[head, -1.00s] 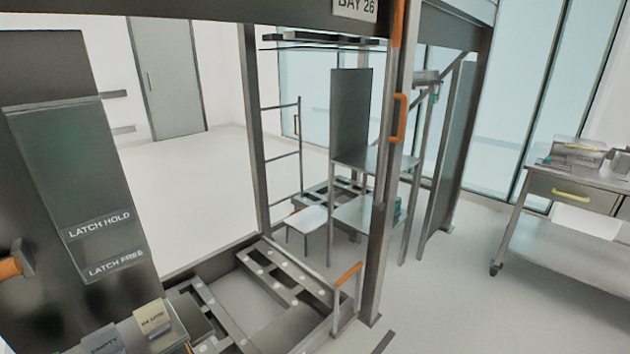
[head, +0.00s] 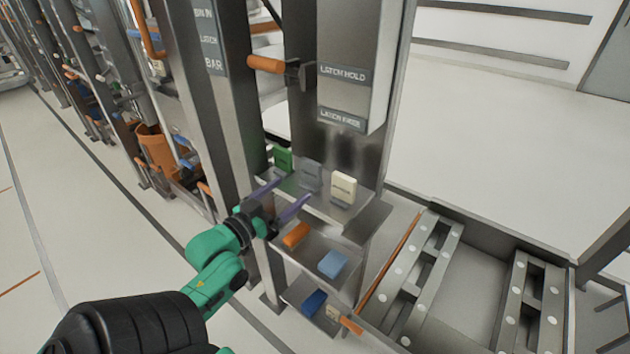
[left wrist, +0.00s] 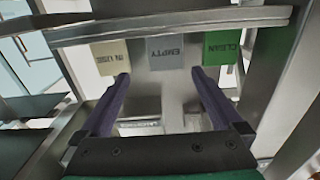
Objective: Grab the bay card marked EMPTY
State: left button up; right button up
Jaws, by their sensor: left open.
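The grey EMPTY card (head: 310,176) stands on the upper shelf of a metal post, between a green card (head: 283,158) and a cream card (head: 343,188). In the left wrist view the EMPTY card (left wrist: 166,50) is in the middle, with the green CLEAN card (left wrist: 222,45) at right and the cream card (left wrist: 111,55) at left. My left gripper (head: 293,189) is open and empty, its purple fingers pointing at the cards. In the wrist view the EMPTY card lies between the lines of the two fingertips (left wrist: 160,73), just beyond them. My right gripper is out of view.
Lower shelves hold an orange block (head: 296,236), a light blue block (head: 332,264) and a dark blue block (head: 313,303). An orange-handled latch (head: 268,64) juts out above the cards. A roller frame (head: 425,275) lies to the right. The floor aisle at left is clear.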

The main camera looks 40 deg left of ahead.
aim_at(309, 173)
pick_arm(q)
jog(key=w, duration=0.2)
jog(key=w+a, duration=0.1)
jog(key=w, duration=0.1)
jog(key=shift+w+a+f, duration=0.1)
jog(key=shift+w+a, duration=0.1)
jog(key=shift+w, duration=0.1)
jog(key=w, duration=0.3)
jog(key=w+p, duration=0.1)
jog(key=w, duration=0.2)
jog(key=shift+d+f, duration=0.1)
jog(key=shift+f, duration=0.1)
jog(key=shift+s, duration=0.1)
jog(key=shift+c, duration=1.2)
jog(key=c, duration=1.1)
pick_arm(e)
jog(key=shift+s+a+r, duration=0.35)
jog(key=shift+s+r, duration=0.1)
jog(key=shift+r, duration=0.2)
